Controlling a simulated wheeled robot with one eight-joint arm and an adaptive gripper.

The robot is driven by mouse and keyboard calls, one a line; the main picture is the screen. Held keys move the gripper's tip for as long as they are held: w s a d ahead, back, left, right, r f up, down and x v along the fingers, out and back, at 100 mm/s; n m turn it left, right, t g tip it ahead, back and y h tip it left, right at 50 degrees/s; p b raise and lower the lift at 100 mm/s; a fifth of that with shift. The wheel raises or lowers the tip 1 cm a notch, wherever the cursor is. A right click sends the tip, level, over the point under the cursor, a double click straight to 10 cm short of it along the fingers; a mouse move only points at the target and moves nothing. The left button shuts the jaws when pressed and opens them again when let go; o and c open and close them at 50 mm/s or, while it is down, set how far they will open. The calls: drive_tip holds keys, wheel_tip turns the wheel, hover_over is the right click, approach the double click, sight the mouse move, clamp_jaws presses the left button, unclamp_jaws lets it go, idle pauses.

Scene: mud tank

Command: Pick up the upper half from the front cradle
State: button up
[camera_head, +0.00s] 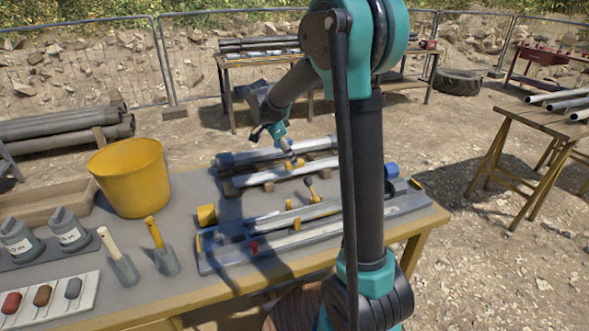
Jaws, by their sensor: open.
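Two grey tube pieces lie in low cradles on the table, one row behind the other. The front tube piece (253,179) rests on small brown supports (268,187). The rear tube piece (250,156) lies just behind it. Whether either is a split half is too small to tell. My arm hides the right ends of both rows.
A long grey tray (215,263) with yellow and blue fittings lies in front of the cradles. A yellow bucket (132,180), two trowels (165,258) and labelled containers (70,232) stand at the left. Another table with pipes (540,115) is at the right.

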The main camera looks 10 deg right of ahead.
drive_tip(key=shift+x, duration=2.35)
drive_tip(key=shift+w+d+r, duration=0.1)
drive_tip(key=shift+d, duration=0.05)
clamp_jaws()
